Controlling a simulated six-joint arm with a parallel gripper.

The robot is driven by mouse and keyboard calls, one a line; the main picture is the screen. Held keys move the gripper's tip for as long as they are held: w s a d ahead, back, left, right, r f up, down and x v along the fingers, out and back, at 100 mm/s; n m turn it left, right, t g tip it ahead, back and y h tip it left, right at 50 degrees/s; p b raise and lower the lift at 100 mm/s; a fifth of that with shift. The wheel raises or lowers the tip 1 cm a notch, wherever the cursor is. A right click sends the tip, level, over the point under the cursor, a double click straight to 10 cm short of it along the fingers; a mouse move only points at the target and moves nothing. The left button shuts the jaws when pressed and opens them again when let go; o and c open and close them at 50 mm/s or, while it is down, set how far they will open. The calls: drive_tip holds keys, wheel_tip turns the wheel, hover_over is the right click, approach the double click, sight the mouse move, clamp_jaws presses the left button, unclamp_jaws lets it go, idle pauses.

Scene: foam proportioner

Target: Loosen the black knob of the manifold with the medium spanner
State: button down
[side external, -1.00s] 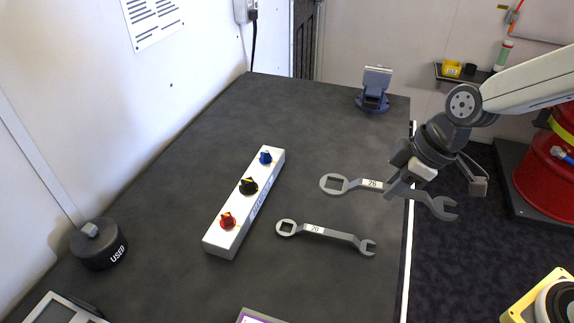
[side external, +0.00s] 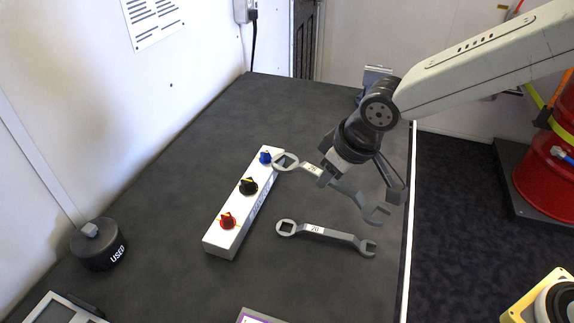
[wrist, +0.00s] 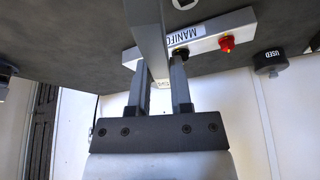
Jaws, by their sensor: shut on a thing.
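The white manifold (side external: 229,239) lies on the dark table with a blue knob (side external: 265,158), the black knob (side external: 248,186) and a red knob (side external: 228,221) in a row. My gripper (side external: 328,180) is shut on the handle of a grey spanner (side external: 345,187) whose label seems to read 26. The spanner's ring end, with a square opening, is close to the right of the blue knob in the picture. It appears raised above the table. In the wrist view the spanner (wrist: 147,35) runs between the fingers, and the black knob (wrist: 181,53) is partly hidden behind a finger.
Another spanner (side external: 325,232), labelled 20, lies on the table (side external: 170,205) below the held one. A black cap marked USED (side external: 98,247) stands at left. A blue-based device at the back is partly hidden by my arm.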

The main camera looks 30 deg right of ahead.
drive_tip(key=w+a+m+h, duration=0.1)
drive_tip(key=w+a+m, duration=0.3)
drive_tip(key=a, duration=0.6)
drive_tip(key=shift+w+a+f+m+h, duration=0.15)
drive_tip(key=shift+w+f+m+h, duration=0.25)
drive_tip(key=shift+f, duration=0.05)
drive_tip(key=shift+f, duration=0.15)
